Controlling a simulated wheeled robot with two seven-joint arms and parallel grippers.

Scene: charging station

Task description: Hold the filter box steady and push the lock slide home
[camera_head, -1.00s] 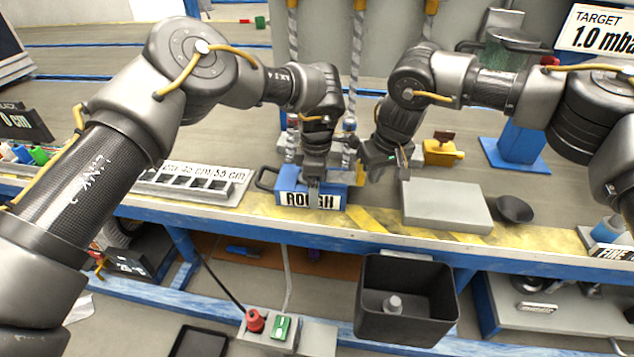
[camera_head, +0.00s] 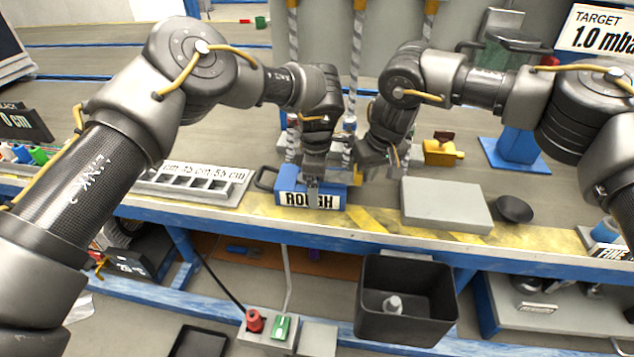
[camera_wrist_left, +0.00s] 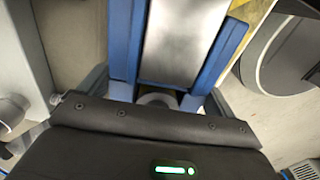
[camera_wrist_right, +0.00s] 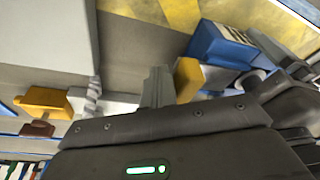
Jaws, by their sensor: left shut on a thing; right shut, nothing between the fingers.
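The filter box (camera_head: 285,187) is blue with a ROUGH label and a dark handle at its left, on the bench near the front edge. My left gripper (camera_head: 312,186) comes down over its middle and is shut on it. Blue sides and a grey metal strip (camera_wrist_left: 185,40) fill the left wrist view. My right gripper (camera_head: 372,172) is shut and empty, just right of the box. In the right wrist view its fingers (camera_wrist_right: 157,86) are close to a yellow-orange block (camera_wrist_right: 187,76) beside the blue box (camera_wrist_right: 220,42). I cannot tell whether they touch, or whether this block is the lock slide.
A flat grey block (camera_head: 445,203) and a dark bowl (camera_head: 514,209) lie to the right. A yellow fitting (camera_head: 440,151) stands behind them. A slotted tray (camera_head: 195,184) is left of the box. A dark bin (camera_head: 405,300) is below the bench edge.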

